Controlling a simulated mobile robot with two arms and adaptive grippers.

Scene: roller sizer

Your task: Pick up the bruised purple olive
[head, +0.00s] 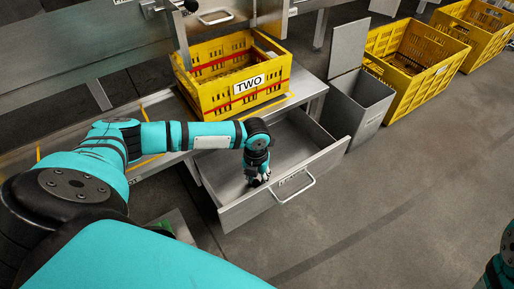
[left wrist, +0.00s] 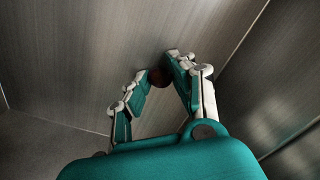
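My left gripper (head: 258,181) reaches down into the open metal drawer (head: 232,214). In the left wrist view its two fingers (left wrist: 158,75) lean in toward each other, with a small dark, round olive (left wrist: 157,77) between their tips. The fingers appear closed on it, and they partly cover it. Its colour looks dark brown-purple, and any bruise is too small to tell. The olive cannot be made out in the head view. Only a piece of my right arm shows at the lower right edge of the head view; its gripper is out of sight.
A yellow crate marked TWO (head: 239,97) stands on the metal bench above the drawer. The drawer's front has a handle (head: 296,188). A grey metal bin (head: 364,104) and more yellow crates (head: 446,71) stand to the right. The floor in front is clear.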

